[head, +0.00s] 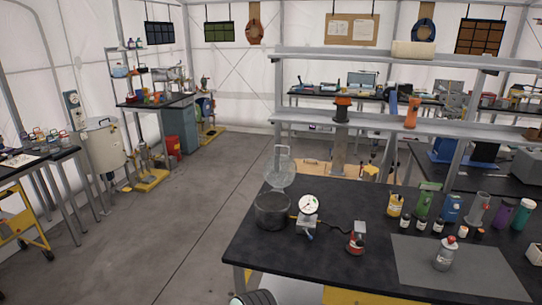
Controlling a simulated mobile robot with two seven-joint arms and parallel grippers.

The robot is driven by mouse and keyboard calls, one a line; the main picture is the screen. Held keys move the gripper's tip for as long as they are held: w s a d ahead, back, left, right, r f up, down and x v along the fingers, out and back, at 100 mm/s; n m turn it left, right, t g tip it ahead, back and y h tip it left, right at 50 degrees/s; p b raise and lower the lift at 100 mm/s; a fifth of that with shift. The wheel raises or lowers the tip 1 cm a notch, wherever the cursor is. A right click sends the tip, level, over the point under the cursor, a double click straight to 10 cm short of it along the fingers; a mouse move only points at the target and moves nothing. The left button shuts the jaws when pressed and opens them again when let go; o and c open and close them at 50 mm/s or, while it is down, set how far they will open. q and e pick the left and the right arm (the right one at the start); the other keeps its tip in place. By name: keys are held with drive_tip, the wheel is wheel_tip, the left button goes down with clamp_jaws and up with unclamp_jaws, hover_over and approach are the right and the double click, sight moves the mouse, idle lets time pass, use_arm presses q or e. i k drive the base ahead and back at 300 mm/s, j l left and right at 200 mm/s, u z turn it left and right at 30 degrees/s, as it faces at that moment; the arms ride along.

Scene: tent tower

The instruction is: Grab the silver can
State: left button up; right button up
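A small silvery can-like container (444,255) with a pale neck and a red top stands upright on a grey mat on the black table in the head view. It is the closest match I see to a silver can. A grey cylinder (477,210) stands behind it near the right side of the table; its exact kind is unclear. Neither of my grippers is in view, and nothing is seen touching these containers.
The black table (325,272) also holds a dark pot (272,212), a dial gauge (308,207), a small red item (355,243) and several bottles at the right. Grey shelves (330,118) stand behind. Open concrete floor (170,235) lies to the left.

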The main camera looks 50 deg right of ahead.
sight(445, 255)
drive_tip(key=z, duration=3.15)
drive_tip(key=u, duration=0.55)
drive_tip(key=i+l+u, duration=0.25)
drive_tip(key=l+u, duration=0.25)
drive_tip(key=l, duration=0.15)
drive_tip(key=l+u, duration=0.25)
drive_tip(key=i+l, duration=0.05)
drive_tip(key=l, duration=0.05)
